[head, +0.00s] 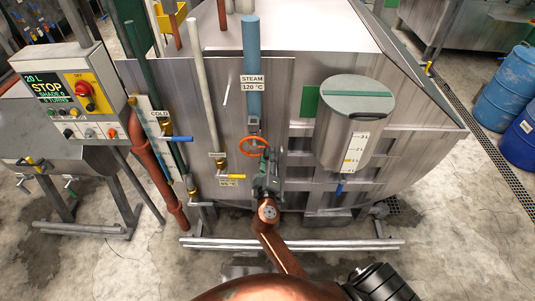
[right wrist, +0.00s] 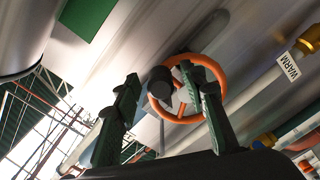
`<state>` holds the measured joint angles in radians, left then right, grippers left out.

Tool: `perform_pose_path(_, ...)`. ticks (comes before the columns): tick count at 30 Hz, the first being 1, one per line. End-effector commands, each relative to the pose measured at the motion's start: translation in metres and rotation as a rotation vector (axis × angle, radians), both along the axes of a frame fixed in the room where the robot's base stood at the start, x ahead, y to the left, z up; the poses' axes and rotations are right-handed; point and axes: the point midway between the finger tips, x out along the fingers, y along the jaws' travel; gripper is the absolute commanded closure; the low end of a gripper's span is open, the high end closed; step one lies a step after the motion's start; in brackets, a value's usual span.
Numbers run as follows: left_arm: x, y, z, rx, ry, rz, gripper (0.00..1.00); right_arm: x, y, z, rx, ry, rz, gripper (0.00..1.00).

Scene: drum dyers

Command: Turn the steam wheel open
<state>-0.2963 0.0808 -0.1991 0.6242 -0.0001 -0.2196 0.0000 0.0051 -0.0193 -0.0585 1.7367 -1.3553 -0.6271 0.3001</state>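The orange steam wheel (head: 255,147) sits low on the blue pipe (head: 252,70) below the "STEAM 120 °C" label (head: 252,82). My right gripper (head: 268,170) is just below and in front of the wheel. In the right wrist view the two green fingers of the gripper (right wrist: 161,78) are spread apart with nothing clamped between them. The orange wheel (right wrist: 172,111) shows between and behind them, and the right finger covers part of its rim. Whether a finger touches the rim cannot be told. My left gripper is not in view.
A yellow-handled valve (head: 232,176) is left of the wheel, and a blue-handled COLD valve (head: 180,139) is farther left. A grey lidded drum (head: 352,115) hangs to the right. A control panel (head: 70,90) stands at left. A metal rail (head: 330,244) runs along the floor.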

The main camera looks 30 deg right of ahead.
Motion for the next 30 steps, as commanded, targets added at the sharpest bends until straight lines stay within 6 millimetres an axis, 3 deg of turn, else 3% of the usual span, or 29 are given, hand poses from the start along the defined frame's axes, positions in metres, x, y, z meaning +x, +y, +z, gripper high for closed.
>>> perform_pose_path(5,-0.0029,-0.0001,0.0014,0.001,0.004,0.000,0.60,0.0113,-0.0067,0.0000,0.000,0.000,0.001,0.61)
perform_pose_path(13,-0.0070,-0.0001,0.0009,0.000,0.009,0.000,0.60,0.0123,-0.0076,-0.0006,0.001,0.000,0.001,0.61)
perform_pose_path(30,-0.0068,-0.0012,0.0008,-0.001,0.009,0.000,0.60,0.0121,-0.0072,-0.0008,0.002,0.001,0.001,1.00)
